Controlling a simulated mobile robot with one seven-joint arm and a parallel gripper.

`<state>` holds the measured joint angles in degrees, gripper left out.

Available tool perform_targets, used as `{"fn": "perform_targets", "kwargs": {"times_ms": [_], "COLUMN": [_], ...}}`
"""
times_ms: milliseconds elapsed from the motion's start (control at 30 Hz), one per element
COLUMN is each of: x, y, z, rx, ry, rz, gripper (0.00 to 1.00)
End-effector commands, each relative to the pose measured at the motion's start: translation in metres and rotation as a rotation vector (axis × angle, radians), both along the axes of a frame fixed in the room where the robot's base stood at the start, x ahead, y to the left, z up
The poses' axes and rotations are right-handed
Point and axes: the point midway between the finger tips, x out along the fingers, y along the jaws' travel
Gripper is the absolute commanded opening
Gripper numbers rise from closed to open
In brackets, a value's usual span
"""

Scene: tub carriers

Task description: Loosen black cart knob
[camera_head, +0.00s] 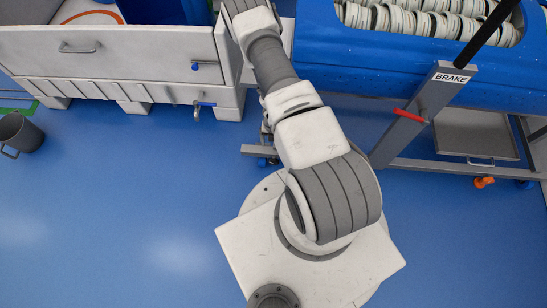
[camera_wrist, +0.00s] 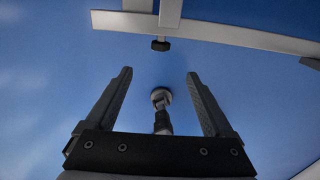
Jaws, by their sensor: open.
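My gripper (camera_wrist: 159,73) is open in the wrist view, its two dark fingers wide apart with nothing touching them. A small black knob-like piece (camera_wrist: 160,45) sits at the end of a short pale stem on a pale frame, ahead of the fingertips and roughly centred between them. It looks apart from both fingers. I cannot tell for sure that it is the black cart knob. In the head view my arm reaches up past the top edge, so my gripper is out of that picture, and I make out no black knob there.
In the wrist view a grey round-ended part (camera_wrist: 161,97) shows between the fingers; its nature is unclear. In the head view, a blue tub (camera_head: 400,70) of stacked discs stands beside a BRAKE post with a red lever (camera_head: 409,116). A white crate (camera_head: 110,55) stands left. Open floor lies lower left.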

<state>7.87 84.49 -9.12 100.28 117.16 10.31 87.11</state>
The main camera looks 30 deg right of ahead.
Motion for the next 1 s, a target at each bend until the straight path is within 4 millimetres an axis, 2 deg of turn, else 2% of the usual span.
{"fn": "perform_targets", "kwargs": {"times_ms": [167, 700, 900, 1000], "x": [-0.002, -0.001, -0.001, -0.001], "y": [-0.001, 0.000, 0.000, -0.001], "z": [-0.015, -0.131, -0.162, -0.169], "rx": [-0.002, 0.000, 0.000, -0.002], "ry": [0.003, 0.001, 0.001, 0.001], "rz": [-0.017, -0.014, -0.013, -0.013], "gripper": [0.87, 0.87, 0.87, 0.87]}}
